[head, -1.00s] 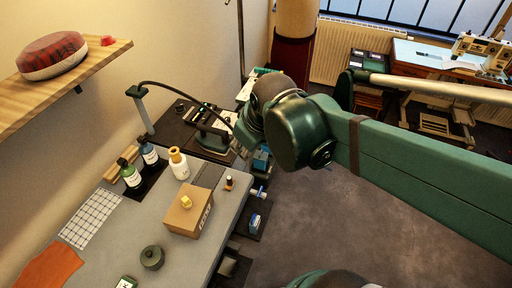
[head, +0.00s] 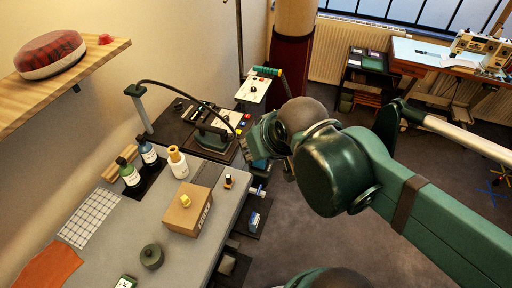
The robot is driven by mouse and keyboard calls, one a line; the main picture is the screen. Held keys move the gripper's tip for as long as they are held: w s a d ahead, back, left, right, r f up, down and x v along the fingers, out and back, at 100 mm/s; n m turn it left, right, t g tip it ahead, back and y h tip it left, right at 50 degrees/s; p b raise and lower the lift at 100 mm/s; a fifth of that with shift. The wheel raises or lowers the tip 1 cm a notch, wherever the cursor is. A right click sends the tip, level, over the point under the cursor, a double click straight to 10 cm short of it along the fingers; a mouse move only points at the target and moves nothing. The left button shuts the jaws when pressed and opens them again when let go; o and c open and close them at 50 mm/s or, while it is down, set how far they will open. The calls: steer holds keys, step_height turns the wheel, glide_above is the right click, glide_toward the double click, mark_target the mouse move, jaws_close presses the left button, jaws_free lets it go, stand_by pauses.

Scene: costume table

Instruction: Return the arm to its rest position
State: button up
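My arm, dark green, reaches in from the right side of the head view. Its bulky joint is right of the table's far end. My gripper (head: 256,142) is at the arm's far left end, near the table's right edge and beside the dark equipment there. It is mostly hidden by my own wrist, so its fingers do not show clearly. I see nothing held in it, but cannot be sure.
The grey table (head: 132,211) bears a cardboard box (head: 188,211), a white bottle (head: 178,164), two dark bottles and a round dark green container (head: 151,256). Floor (head: 330,245) shows at right.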

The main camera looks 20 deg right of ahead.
step_height(320, 180, down, 8)
steer(key=b, duration=0.8)
steer(key=shift+f, duration=0.2)
stand_by(0.9)
